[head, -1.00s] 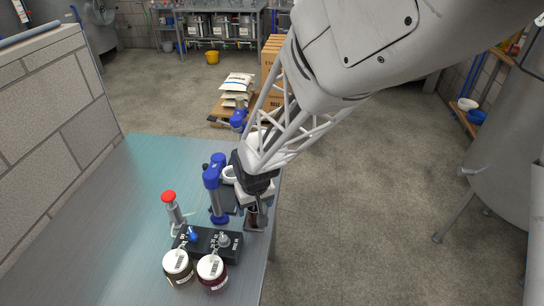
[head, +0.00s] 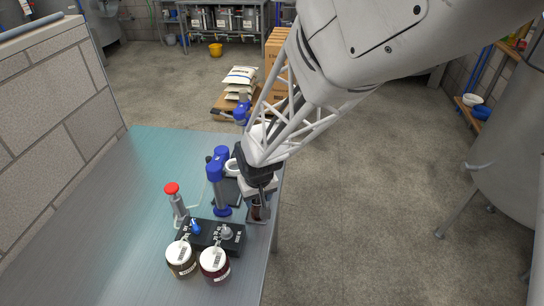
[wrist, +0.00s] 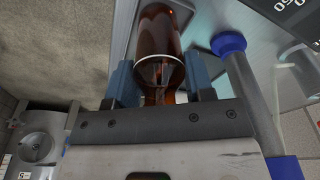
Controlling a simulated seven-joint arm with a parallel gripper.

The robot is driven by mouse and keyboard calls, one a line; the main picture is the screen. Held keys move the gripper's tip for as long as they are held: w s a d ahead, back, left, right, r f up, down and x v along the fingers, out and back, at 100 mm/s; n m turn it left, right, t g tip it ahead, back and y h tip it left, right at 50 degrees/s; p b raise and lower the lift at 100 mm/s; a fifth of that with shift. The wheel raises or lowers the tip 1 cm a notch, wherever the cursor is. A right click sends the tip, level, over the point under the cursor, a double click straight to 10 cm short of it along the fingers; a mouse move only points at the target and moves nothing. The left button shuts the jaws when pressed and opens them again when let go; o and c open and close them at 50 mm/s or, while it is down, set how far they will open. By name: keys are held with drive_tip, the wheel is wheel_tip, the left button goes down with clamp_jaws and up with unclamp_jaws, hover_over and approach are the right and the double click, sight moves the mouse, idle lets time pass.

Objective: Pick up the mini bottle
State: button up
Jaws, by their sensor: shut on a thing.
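The mini bottle is brown, see-through glass. In the wrist view the bottle (wrist: 157,32) lies between the two blue-grey fingers of my gripper (wrist: 160,82), which are shut on its narrower part. In the head view my gripper (head: 261,196) points down at the right edge of the table, and the dark bottle (head: 258,214) shows only in part beneath it. The fingers hide much of the bottle there. I cannot tell whether its base touches the table.
A blue-and-grey stand (head: 218,185) is close on the left of my gripper. The table's (head: 110,230) left part is clear.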

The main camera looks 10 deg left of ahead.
drive_tip(key=shift+r, duration=0.15)
drive_tip(key=shift+r, duration=0.8)
drive_tip(key=shift+s+r, duration=0.15)
drive_tip(key=shift+r, duration=0.8)
drive_tip(key=s+d+r, duration=0.1)
drive_tip(key=s+d, duration=0.7)
drive_tip(key=s, duration=0.5)
drive_tip(key=shift+s+d+r, duration=0.15)
drive_tip(key=shift+d, duration=0.05)
